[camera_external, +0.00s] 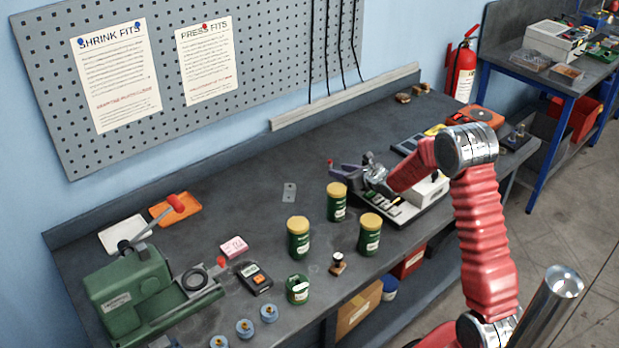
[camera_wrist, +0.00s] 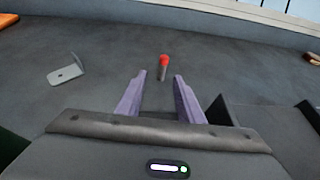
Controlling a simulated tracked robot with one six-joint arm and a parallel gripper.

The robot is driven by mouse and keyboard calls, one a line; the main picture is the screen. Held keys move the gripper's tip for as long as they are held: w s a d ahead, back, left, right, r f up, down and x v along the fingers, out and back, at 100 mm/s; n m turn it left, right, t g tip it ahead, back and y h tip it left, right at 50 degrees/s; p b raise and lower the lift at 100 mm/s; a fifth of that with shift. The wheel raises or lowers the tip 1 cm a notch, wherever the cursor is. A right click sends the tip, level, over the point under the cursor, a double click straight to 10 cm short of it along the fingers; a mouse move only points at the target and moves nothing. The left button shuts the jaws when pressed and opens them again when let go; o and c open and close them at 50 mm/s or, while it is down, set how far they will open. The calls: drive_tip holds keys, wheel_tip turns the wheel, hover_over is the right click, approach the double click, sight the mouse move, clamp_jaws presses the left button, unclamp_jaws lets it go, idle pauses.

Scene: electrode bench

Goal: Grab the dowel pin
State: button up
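A small grey pin with a red end, which looks like the dowel pin (camera_wrist: 163,67), shows in the wrist view on the dark bench, just beyond and between my fingertips. I cannot tell whether it stands or lies. In the external view a small red spot (camera_external: 330,162) beside my fingertips may be its end; the rest is hard to make out. My gripper (camera_wrist: 160,79) has two purple fingers spread apart with a gap between them. In the external view my gripper (camera_external: 345,171) is low over the bench, pointing left, behind the green jars.
Green jars with yellow lids (camera_external: 337,201) stand in front of my gripper. A light tray with small parts (camera_external: 405,207) lies under my arm. A flat metal bracket (camera_wrist: 66,73) lies left of the pin. A green press (camera_external: 130,290) stands front left. Bench around the pin looks clear.

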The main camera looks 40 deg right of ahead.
sight(330, 167)
drive_tip(key=shift+w, duration=0.2)
drive_tip(key=shift+x, duration=2.6)
drive_tip(key=shift+d+r, duration=0.1)
drive_tip(key=shift+d, duration=0.05)
drive_tip(key=shift+c, duration=0.4)
clamp_jaws()
